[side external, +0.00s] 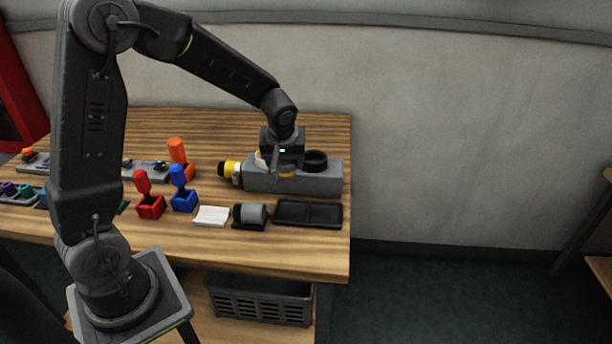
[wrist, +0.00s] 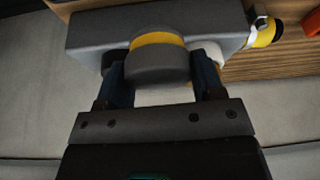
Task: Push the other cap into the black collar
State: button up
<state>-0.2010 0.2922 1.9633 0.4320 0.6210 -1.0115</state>
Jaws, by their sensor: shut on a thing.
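A grey cap with a yellow band (wrist: 157,58) is between the two fingers of my gripper (wrist: 162,82) in the wrist view, and the gripper is shut on it. In the side view my gripper (side external: 283,163) is low over the grey tank (side external: 322,182), and a bit of yellow shows below it. The black collar (side external: 316,158) stands on top of the tank, just right of my gripper, and its mouth looks open. The tank (wrist: 90,30) also fills the top of the wrist view. The cap's underside and its gap to the tank are hidden.
A yellow and black fitting (side external: 229,168) sticks out of the tank's left end. A black tray (side external: 307,214), a grey roll on a holder (side external: 253,213) and a white cloth (side external: 211,216) lie in front.

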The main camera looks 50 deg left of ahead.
jog(key=shift+s+a+r, duration=0.3)
jog(key=shift+a+r, duration=0.05)
jog(key=shift+a, duration=0.2)
jog(key=shift+a+r, duration=0.25)
jog(key=w+r+m+t+h, duration=0.15)
jog(key=w+r+m, duration=0.4)
jog(key=w, duration=0.55)
jog(key=shift+n, duration=0.25)
jog(key=shift+a+f, duration=0.1)
jog(key=shift+f, duration=2.45)
jog(key=shift+f, duration=1.6)
